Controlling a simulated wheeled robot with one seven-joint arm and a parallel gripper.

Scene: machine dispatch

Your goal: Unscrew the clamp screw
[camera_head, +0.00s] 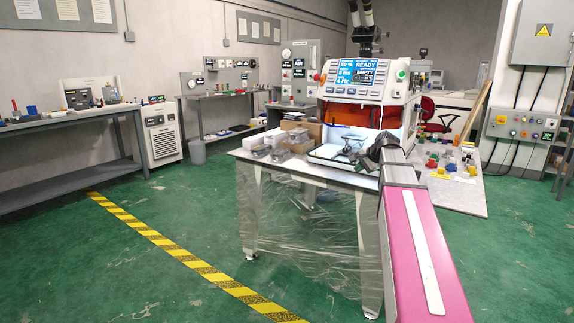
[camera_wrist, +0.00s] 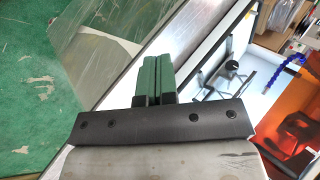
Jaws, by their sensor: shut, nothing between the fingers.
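The clamp (camera_head: 352,143) is a small dark fixture in the white tray (camera_head: 322,154) of the machine (camera_head: 364,95). In the wrist view the clamp (camera_wrist: 211,87) shows at right, partly hidden by my gripper's dark body. A round black knob (camera_wrist: 232,67), apparently the clamp screw's head, sits on it. My gripper (camera_wrist: 158,60) has green fingers shut together with nothing between them. In that view it is left of the clamp, in front of the metal table edge, and appears apart from the knob. In the head view my gripper's tips are hard to make out.
Boxes and clear packs (camera_head: 277,145) stand on the table left of the machine. Several small coloured parts (camera_head: 450,163) lie at right. Green floor is open at left.

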